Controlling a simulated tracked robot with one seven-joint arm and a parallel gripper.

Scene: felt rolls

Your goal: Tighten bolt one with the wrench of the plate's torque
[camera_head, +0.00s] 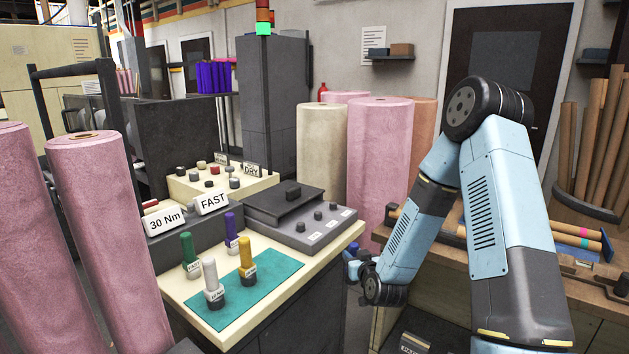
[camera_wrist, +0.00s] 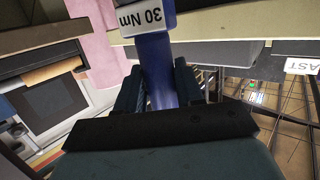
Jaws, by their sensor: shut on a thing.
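My gripper (camera_head: 366,276) hangs off the right end of the cream bench in the head view. In the wrist view its two dark fingers (camera_wrist: 158,92) are shut on a blue-handled wrench (camera_wrist: 158,70) with a white "30 Nm" label. In the head view only a bit of blue (camera_head: 373,248) shows near the gripper. A white plate (camera_head: 165,220) reads "30 Nm". Dark bolt-like heads (camera_head: 318,216) stand on a grey block (camera_head: 284,230) with small white labels; I cannot read which is bolt one.
A wooden table (camera_head: 560,268) stands right.

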